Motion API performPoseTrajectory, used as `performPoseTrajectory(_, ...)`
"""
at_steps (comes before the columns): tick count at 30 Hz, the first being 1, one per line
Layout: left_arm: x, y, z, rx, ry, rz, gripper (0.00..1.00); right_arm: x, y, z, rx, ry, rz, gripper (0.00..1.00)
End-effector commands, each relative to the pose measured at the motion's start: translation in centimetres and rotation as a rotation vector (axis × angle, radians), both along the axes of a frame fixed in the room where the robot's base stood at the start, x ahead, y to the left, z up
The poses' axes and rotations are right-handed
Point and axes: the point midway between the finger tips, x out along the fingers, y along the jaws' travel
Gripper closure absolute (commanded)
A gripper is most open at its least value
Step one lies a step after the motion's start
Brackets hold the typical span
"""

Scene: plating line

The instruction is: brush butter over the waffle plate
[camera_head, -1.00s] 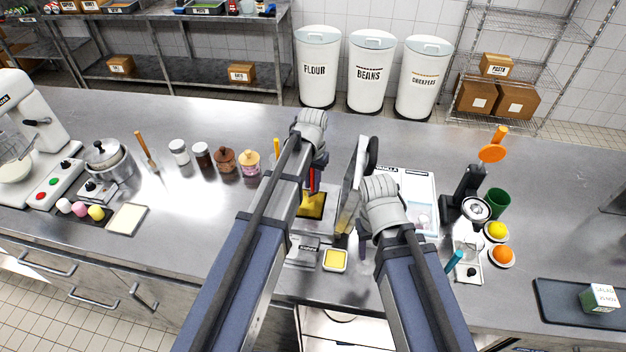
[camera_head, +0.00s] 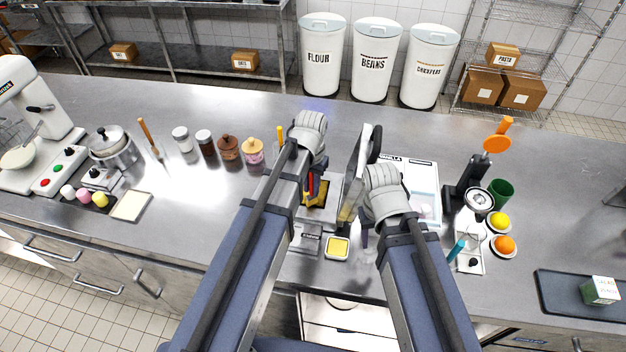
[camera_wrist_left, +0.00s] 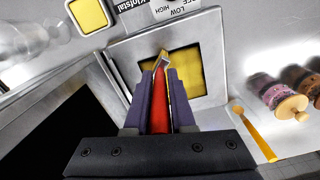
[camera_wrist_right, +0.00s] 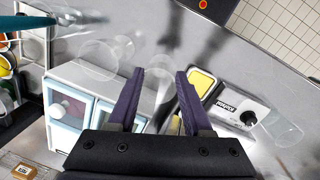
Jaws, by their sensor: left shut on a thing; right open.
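The waffle iron stands open on the steel counter, its lid (camera_head: 354,172) raised. Its yellow waffle plate (camera_head: 316,197) lies inside a grey metal frame, and also shows in the left wrist view (camera_wrist_left: 188,72). My left gripper (camera_wrist_left: 161,74) is shut on a red-handled brush (camera_wrist_left: 159,105), whose metal-collared tip is over the plate; whether it touches cannot be told. A small square dish of yellow butter (camera_head: 338,246) sits in front of the iron; it also shows in the right wrist view (camera_wrist_right: 202,80). My right gripper (camera_wrist_right: 160,76) is open and empty, to the right of the lid.
A white box-like unit (camera_head: 425,190) stands just right of my right gripper. Further right are a dark press (camera_head: 467,187), a green cup (camera_head: 499,192) and fruit on small dishes. Jars (camera_head: 229,149) line the back left.

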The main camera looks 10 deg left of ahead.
Motion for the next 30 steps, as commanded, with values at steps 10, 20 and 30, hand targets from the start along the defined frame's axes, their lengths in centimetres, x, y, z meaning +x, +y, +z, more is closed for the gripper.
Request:
performPoseTrajectory(10, -0.6, 0.3, 0.0, 0.000, -0.001, 0.001, 1.00, 0.0, 0.0, 0.0, 0.000, 0.000, 0.000, 0.50)
performPoseTrajectory(20, -0.5, 1.5, -0.1, 0.001, -0.002, 0.000, 1.00, 0.0, 0.0, -0.1, 0.000, 0.000, 0.000, 0.50)
performPoseTrajectory(30, 1.4, 1.5, 0.0, 0.001, -0.002, 0.000, 1.00, 0.0, 0.0, 0.0, 0.000, 0.000, 0.000, 0.50)
